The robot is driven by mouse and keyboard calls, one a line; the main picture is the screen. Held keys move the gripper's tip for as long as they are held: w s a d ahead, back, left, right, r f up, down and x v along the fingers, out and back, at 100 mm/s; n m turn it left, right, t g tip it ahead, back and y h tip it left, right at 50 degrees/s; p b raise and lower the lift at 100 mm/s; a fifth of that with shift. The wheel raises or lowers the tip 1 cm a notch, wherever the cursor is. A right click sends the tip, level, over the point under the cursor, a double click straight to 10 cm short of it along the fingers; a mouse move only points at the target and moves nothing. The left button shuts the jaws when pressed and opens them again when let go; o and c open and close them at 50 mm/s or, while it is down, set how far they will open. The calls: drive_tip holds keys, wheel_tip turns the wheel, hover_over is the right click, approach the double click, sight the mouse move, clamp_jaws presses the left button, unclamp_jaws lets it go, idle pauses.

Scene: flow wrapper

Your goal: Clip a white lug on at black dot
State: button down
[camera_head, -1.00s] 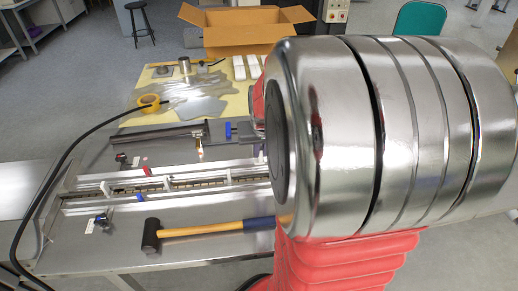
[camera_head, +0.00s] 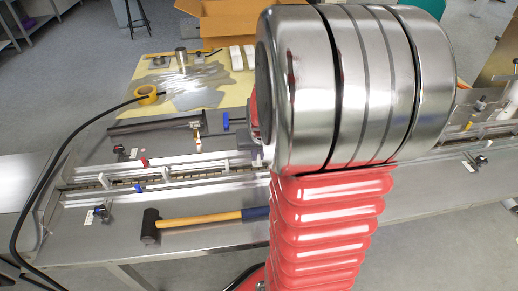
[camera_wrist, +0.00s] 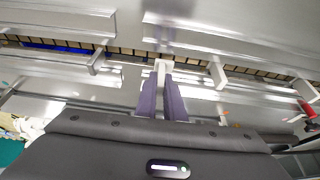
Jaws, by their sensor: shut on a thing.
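My gripper (camera_wrist: 161,92) has two purple fingers, shut on a white lug (camera_wrist: 161,70) that stands out past their tips. The held lug is over the near side of the chain channel (camera_wrist: 130,49); I cannot tell whether it touches the chain. Other white lugs stand along the channel, one to the left (camera_wrist: 97,61) and one to the right (camera_wrist: 217,73) of the held one. In the head view, lugs (camera_head: 167,173) also stand along the channel, while my arm hides the gripper. I cannot make out a black dot.
A hammer (camera_head: 200,220) lies on the machine's near deck. A black cable (camera_head: 75,140) runs along the left. A cardboard box (camera_head: 235,22) stands at the back.

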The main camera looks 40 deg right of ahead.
drive_tip(key=shift+f, duration=1.45)
drive_tip(key=c, duration=1.8)
unclamp_jaws()
drive_tip(key=v, duration=1.3)
drive_tip(key=shift+s+r, duration=0.15)
drive_tip(key=shift+r, duration=0.2)
drive_tip(key=s+a+r+n+y, duration=0.1)
drive_tip(key=s+a+r+n, duration=0.1)
drive_tip(key=a, duration=0.6)
drive_tip(key=s+a+r+n+t, duration=0.1)
drive_tip(key=a+r+n, duration=0.1)
drive_tip(key=a, duration=0.6)
drive_tip(key=s+a+r+n+t+y, duration=0.1)
drive_tip(key=s+a+r+n, duration=0.1)
drive_tip(key=a, duration=0.6)
drive_tip(key=shift+s+n+y, duration=0.3)
drive_tip(key=shift+s+n, duration=0.05)
drive_tip(key=shift+n, duration=0.05)
